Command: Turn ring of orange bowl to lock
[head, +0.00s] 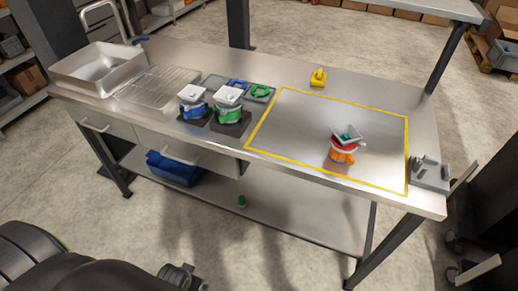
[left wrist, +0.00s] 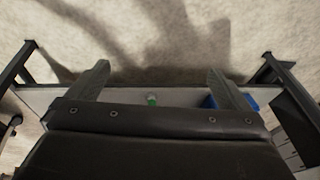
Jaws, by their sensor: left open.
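The orange bowl (head: 342,156) stands on the steel table inside the yellow outlined area, right of its middle. A red ring (head: 345,143) sits around its top, with a tilted grey square hopper (head: 350,132) above it. A small teal-green patch shows in the hopper. Whether the ring is locked cannot be told. My left gripper (left wrist: 157,78) is open and empty in the left wrist view, facing the floor and the table's lower shelf, away from the bowl. My right gripper is not in view.
Blue (head: 193,104) and green (head: 228,108) dispensers stand left of the yellow outline. A yellow part (head: 318,77) lies behind it, and a grey fixture (head: 430,174) sits at the right edge. A blue bin (head: 174,169) is on the lower shelf. Most of the outlined area is clear.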

